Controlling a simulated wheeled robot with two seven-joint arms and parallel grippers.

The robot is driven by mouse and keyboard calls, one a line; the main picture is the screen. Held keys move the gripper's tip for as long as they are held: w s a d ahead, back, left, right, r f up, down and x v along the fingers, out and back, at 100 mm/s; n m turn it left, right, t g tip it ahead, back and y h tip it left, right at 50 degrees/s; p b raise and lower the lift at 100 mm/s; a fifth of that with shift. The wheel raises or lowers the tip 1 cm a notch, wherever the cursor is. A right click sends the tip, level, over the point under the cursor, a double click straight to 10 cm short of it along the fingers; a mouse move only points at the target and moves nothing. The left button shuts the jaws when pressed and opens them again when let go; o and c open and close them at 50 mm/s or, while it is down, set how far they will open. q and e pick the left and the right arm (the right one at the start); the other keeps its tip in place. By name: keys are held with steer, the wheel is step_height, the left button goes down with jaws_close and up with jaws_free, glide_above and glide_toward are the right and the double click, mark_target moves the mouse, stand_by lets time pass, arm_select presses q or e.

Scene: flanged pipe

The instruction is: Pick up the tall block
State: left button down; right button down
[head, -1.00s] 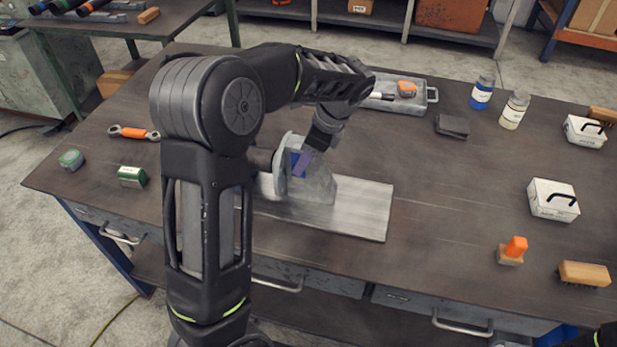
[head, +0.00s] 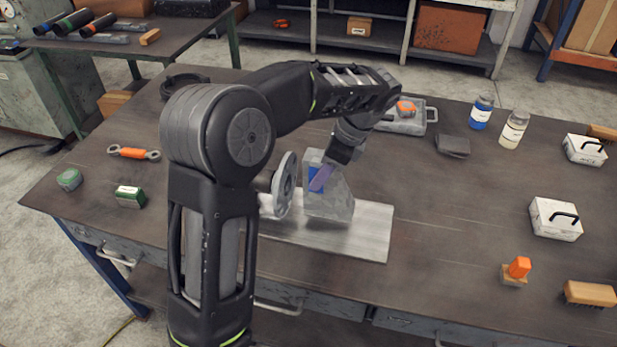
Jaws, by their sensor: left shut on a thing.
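The tall block (head: 340,201) is grey, with a slanted outline and a blue patch on its face. It is upright over the right part of a pale metal plate (head: 371,228). My left gripper (head: 320,180) reaches down from the upper right and is shut on the block's upper part. A small shadow lies at the block's foot; I cannot tell whether it touches the plate. A grey round flange (head: 286,187) stands just left of the block, with a gap between them. Its pipe is mostly hidden behind my left arm. My right gripper is out of view.
At the back are a grey tray (head: 408,124), a dark pad (head: 453,146) and two bottles (head: 481,112). White cases (head: 555,220), an orange-handled stamp (head: 517,270) and a brush (head: 590,294) are at right. A wrench (head: 133,153) and green box (head: 130,196) lie left.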

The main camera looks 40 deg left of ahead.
arm_select(q)
steer(key=w+d+r+p, duration=0.3)
steer(key=d+r+p, duration=0.2)
steer(key=d, duration=0.4)
steer(key=shift+w+d+r, duration=0.15)
stand_by(0.4)
